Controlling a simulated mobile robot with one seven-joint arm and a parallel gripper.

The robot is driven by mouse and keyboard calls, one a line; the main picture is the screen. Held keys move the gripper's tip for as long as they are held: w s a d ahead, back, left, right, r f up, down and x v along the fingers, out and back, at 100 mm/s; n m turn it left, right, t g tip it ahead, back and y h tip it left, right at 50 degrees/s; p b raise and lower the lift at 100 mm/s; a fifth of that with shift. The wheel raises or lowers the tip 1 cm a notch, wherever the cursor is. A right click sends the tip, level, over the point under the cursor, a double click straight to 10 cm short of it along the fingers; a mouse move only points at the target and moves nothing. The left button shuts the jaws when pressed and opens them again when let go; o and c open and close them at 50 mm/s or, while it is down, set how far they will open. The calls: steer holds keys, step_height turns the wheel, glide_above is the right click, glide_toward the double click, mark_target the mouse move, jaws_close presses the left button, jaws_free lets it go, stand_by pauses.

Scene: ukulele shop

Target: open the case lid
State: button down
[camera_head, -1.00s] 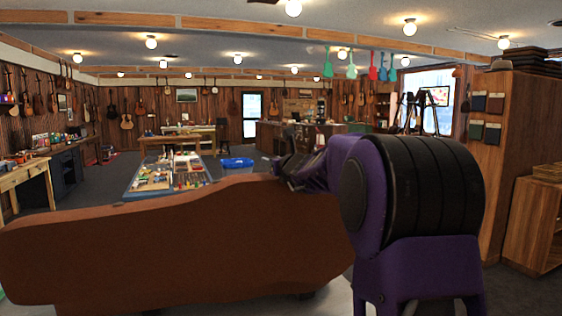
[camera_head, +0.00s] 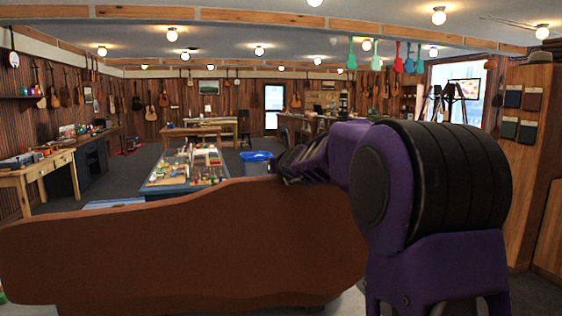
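A large brown panel with rounded ends (camera_head: 180,245) fills the lower left foreground. I cannot tell whether it is the case lid or the back of some furniture. No latch, handle or opening shows on it. My purple and black arm rises at the right, and its forward part reaches left to just above the panel's top right edge. Its far end drops out of sight behind that edge. My gripper cannot be made out, so its state and any contact are hidden.
Beyond the panel stands a low blue table (camera_head: 150,189) covered with small items. A blue bin (camera_head: 257,157) is right of it. Wooden workbenches (camera_head: 38,170) line the left wall. A tall wooden cabinet (camera_head: 528,165) stands at the right. Grey floor is open around the low table.

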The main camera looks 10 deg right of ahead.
steer(key=shift+w+f, duration=0.1)
steer(key=shift+f, duration=0.45)
steer(key=c, duration=0.6)
jaws_free()
steer(key=shift+w, duration=0.1)
steer(key=shift+o, duration=0.3)
steer(key=shift+r, duration=0.2)
steer(key=shift+r, duration=0.15)
